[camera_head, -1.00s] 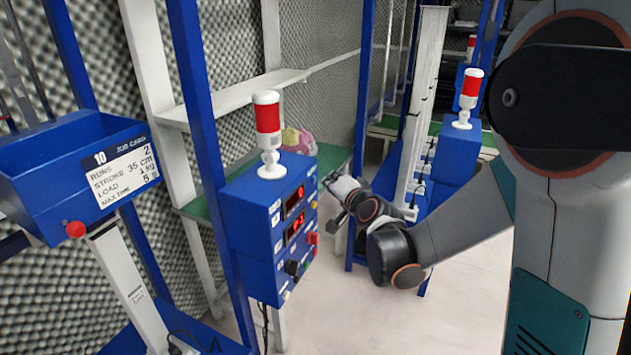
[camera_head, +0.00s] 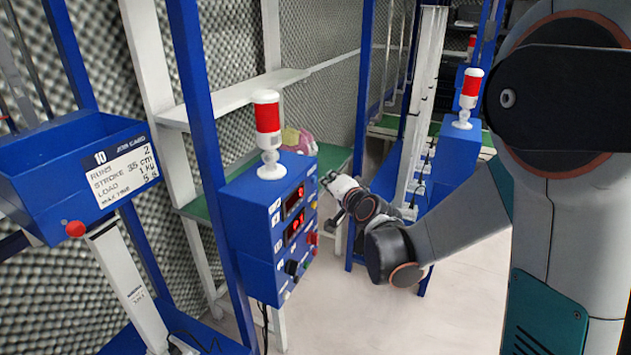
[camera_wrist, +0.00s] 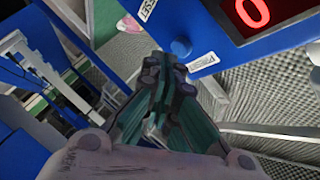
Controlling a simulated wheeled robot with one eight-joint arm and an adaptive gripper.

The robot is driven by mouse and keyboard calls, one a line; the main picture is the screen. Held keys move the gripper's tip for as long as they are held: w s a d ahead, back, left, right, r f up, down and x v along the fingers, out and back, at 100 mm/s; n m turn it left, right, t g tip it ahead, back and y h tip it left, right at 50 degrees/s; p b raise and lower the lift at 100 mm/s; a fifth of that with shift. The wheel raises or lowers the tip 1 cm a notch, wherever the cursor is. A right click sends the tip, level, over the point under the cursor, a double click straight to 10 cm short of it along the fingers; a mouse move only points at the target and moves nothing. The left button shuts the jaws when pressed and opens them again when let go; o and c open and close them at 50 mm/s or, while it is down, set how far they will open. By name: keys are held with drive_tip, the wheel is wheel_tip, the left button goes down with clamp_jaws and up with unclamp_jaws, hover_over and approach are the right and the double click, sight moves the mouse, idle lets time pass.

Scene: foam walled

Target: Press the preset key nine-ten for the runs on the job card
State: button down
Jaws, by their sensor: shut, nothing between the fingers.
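The job card (camera_head: 122,172) is on the front of a blue bin at left; it reads runs 2, stroke 35 cm, load 1 kg, with a smaller max time line. The blue control box (camera_head: 250,225) has two lit red displays (camera_head: 294,202) and several keys on its right-hand face. My gripper (camera_head: 328,180) is shut and empty beside that face. In the wrist view its fingertips (camera_wrist: 162,62) are close to a round blue key (camera_wrist: 180,47) near a label reading PRESET (camera_wrist: 148,8). A display (camera_wrist: 252,14) there shows a red 0. I cannot tell whether the fingertips touch the key.
A red-and-white lamp (camera_head: 268,130) stands on the control box. A blue upright (camera_head: 205,130) rises beside the box. A green shelf with a pink item (camera_head: 305,140) lies behind. Another lamp-topped blue box (camera_head: 458,145) stands to the right. The pale floor in front is clear.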

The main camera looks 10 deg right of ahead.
drive_tip(key=shift+w+a, duration=0.4)
drive_tip(key=shift+a, duration=0.15)
idle(0.9)
drive_tip(key=shift+s+d, duration=0.1)
drive_tip(key=shift+d, duration=0.05)
drive_tip(key=shift+s+d, duration=0.45)
drive_tip(key=shift+d, duration=0.15)
drive_tip(key=shift+d, duration=0.1)
drive_tip(key=s+d, duration=0.1)
drive_tip(key=d, duration=0.1)
drive_tip(key=s+d, duration=0.1)
drive_tip(key=s, duration=0.1)
drive_tip(key=shift+d+b, duration=0.3)
drive_tip(key=shift+d, duration=0.1)
idle(0.6)
